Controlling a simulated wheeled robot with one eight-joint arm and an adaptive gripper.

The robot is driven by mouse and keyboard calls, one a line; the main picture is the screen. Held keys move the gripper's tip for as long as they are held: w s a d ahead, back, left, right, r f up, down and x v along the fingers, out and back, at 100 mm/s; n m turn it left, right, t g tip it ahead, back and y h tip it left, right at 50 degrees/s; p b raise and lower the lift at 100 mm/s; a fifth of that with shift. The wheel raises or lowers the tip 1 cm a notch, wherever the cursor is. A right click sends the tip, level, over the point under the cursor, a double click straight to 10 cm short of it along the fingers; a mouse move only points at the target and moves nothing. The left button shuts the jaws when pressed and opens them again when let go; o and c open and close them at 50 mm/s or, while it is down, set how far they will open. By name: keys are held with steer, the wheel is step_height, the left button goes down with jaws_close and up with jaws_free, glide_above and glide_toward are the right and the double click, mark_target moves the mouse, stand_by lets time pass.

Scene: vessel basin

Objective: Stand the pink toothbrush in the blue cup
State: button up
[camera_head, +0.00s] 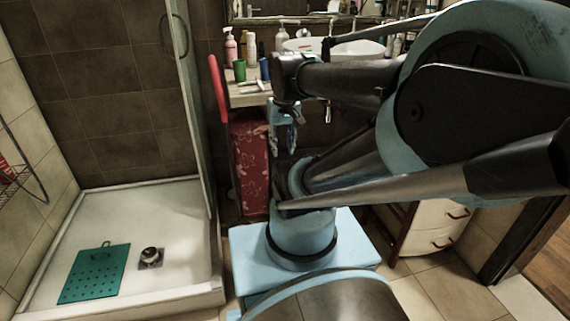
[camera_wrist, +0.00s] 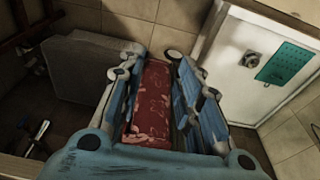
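The blue cup (camera_head: 264,69) stands upright on the wooden counter in the head view, to the right of a green cup (camera_head: 239,70). A small pale item (camera_head: 251,84) lies on the counter in front of the cups; it is too small to identify. I cannot make out the pink toothbrush in either view. My gripper (camera_head: 285,128) points down in front of the counter, to the right of and below the blue cup in the picture. In the wrist view my gripper (camera_wrist: 155,62) has its blue fingers apart, with nothing between them.
A red floral bin (camera_head: 250,165) stands under the counter and shows below my fingers in the wrist view. Several bottles (camera_head: 251,48) and a white basin (camera_head: 330,46) are behind the cups. A red rounded object (camera_head: 217,88) rises at the counter's left edge. A shower tray (camera_head: 95,225) lies left.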

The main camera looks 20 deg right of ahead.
steer(key=s+f, duration=0.3)
steer(key=f, duration=0.2)
steer(key=shift+s, duration=0.25)
steer(key=shift+o, duration=0.5)
steer(key=shift+d, duration=0.1)
